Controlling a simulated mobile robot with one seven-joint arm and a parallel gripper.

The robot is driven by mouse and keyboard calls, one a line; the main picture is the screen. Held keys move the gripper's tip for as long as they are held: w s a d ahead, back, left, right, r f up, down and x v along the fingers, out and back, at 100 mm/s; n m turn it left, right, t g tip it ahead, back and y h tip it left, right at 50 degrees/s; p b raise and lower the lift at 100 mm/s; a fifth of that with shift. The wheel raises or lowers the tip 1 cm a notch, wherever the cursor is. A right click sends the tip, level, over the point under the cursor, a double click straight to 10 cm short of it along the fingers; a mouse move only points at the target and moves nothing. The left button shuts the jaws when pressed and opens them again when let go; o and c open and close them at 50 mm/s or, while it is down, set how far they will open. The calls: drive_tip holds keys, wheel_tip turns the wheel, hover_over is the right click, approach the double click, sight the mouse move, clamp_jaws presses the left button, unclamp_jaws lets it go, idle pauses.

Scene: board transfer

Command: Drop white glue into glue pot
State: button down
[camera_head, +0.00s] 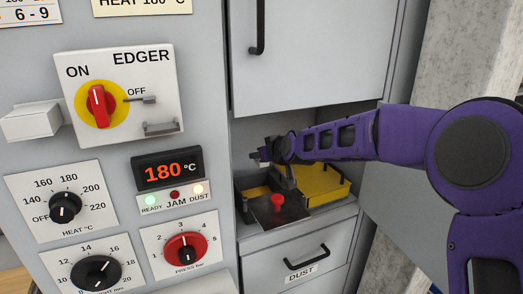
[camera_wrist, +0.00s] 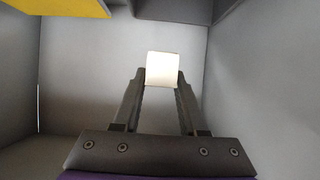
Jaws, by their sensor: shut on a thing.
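My gripper (camera_head: 262,155) reaches into the recess of the machine in the head view. In the wrist view my gripper (camera_wrist: 162,82) is shut on a white block (camera_wrist: 163,69), the white glue, held between its fingertips. I cannot make out the white glue in the head view. Below my gripper in the recess stands a dark unit, probably the glue pot, with a dark plate (camera_head: 284,211) and a red knob (camera_head: 277,202). A patch of yellow shows at its left. My gripper is above and apart from it; the inside of the pot is mostly hidden.
A yellow box (camera_head: 322,186) stands right of the dark plate. Grey recess walls enclose my gripper closely. A cabinet door with a handle (camera_head: 258,28) is above; a DUST drawer (camera_head: 300,262) is below. The control panel with the EDGER switch (camera_head: 98,105) is at left.

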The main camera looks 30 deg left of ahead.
drive_tip(key=shift+f, duration=0.45)
drive_tip(key=shift+c, duration=1.8)
unclamp_jaws()
drive_tip(key=p+v, duration=0.2)
drive_tip(key=v, duration=1.5)
drive_tip(key=shift+s+d, duration=0.15)
drive_tip(key=shift+s, duration=0.05)
drive_tip(key=shift+r, duration=0.1)
